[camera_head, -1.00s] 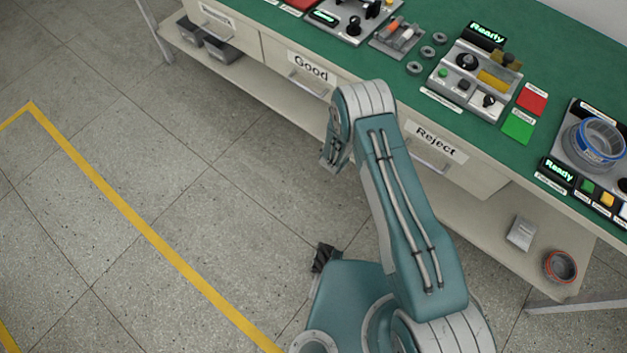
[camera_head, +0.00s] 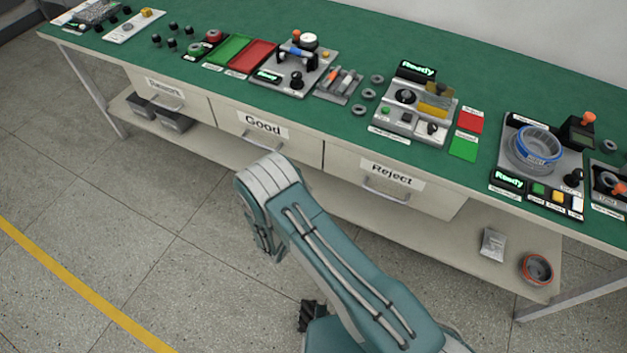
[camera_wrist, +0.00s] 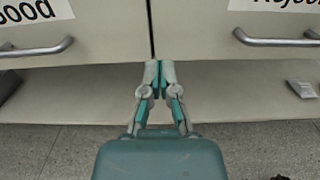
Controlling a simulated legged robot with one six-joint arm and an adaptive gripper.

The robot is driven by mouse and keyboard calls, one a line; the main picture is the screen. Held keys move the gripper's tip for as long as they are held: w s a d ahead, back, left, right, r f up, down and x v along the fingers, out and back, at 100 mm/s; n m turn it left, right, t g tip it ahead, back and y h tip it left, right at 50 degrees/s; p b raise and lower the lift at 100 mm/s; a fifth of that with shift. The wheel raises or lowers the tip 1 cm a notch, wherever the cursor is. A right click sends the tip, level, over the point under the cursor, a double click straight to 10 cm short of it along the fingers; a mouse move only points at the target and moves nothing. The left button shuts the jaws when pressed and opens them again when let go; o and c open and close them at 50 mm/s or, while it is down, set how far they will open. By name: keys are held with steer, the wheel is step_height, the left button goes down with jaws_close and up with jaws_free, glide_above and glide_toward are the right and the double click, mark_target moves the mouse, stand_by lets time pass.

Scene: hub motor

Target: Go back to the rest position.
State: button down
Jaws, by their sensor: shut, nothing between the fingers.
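My gripper (camera_wrist: 158,82) shows in the wrist view with its fingertips together and nothing between them. It points toward the bench front, in line with the gap between the Good drawer (camera_wrist: 80,30) and the Reject drawer (camera_wrist: 235,35). Whether it touches the bench cannot be told. In the head view my teal arm is folded in front of the bench, and the fingers are hidden behind the arm links. Both drawers look shut there, the Good drawer (camera_head: 290,145) left of the Reject drawer (camera_head: 340,165).
The green workbench (camera_head: 470,75) spans the head view, with several devices on its top. A lower shelf (camera_head: 440,230) holds grey bins (camera_head: 173,122), a packet (camera_head: 492,244) and an orange-grey ring (camera_head: 536,268). Open floor with a yellow line (camera_head: 85,290) lies at the left.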

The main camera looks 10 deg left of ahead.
steer(key=s+d+r+m+g+h, duration=0.1)
steer(key=d+r+m+g+h, duration=0.2)
steer(key=d+r+m+g, duration=0.6)
steer(key=s+d+r+m+g+h, duration=0.1)
steer(key=d+r+m+g+h, duration=0.2)
steer(key=d+r+m, duration=0.95)
steer(key=s+d+r+m+g+y, duration=0.2)
steer(key=s+d+r+g+y, duration=0.25)
steer(key=s+r, duration=0.65)
steer(key=s+a+r+m+t+y, duration=0.2)
steer(key=s+r+m+t+y, duration=0.3)
steer(key=s, duration=0.6)
steer(key=shift+r+m+y, duration=1.35)
steer(key=shift+r+m, duration=0.4)
steer(key=shift+s, duration=0.1)
